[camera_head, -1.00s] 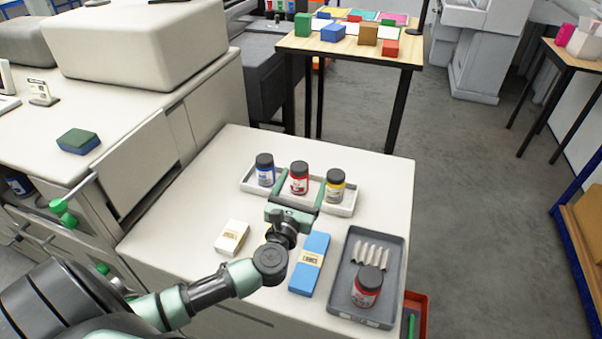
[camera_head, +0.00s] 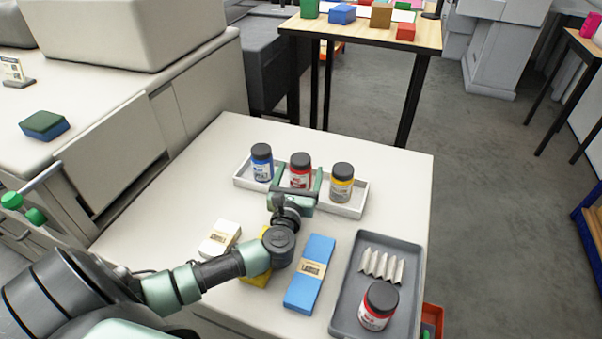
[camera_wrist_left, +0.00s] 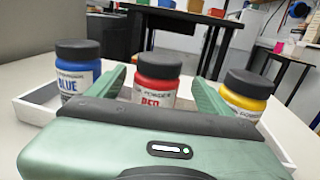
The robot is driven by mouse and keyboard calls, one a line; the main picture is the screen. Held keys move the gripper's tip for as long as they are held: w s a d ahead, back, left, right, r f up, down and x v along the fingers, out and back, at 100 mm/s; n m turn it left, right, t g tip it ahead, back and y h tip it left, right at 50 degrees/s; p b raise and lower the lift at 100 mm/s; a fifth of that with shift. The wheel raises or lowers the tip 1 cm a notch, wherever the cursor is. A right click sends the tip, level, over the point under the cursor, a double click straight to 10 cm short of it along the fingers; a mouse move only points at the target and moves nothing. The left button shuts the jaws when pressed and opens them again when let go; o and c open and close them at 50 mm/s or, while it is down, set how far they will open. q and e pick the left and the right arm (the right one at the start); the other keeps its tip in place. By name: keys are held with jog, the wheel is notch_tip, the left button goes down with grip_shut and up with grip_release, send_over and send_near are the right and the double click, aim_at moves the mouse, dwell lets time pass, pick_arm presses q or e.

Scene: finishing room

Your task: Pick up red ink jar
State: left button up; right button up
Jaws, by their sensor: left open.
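The red ink jar (camera_head: 300,168), with a black lid and a white label, stands upright in the white tray (camera_head: 352,211). The blue jar (camera_head: 262,163) is on its left and the yellow jar (camera_head: 341,182) on its right. My left gripper (camera_head: 308,182) is open, with one finger on each side of the red jar. In the left wrist view the red jar (camera_wrist_left: 157,80) shows between the two green fingers, its lower part hidden by the gripper body. I cannot tell whether the fingers touch it. My right gripper is not in view.
A blue box (camera_head: 310,274), a white box (camera_head: 219,238) and a partly hidden yellow item (camera_head: 256,279) lie nearer. The table's back right corner is clear.

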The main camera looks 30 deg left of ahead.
pick_arm(q)
jog(key=x, duration=0.5)
jog(key=shift+w+a+f+p, duration=0.1)
jog(key=shift+w+a+p, duration=0.1)
jog(key=shift+a+p, duration=0.1)
jog(key=c, duration=1.5)
grip_shut()
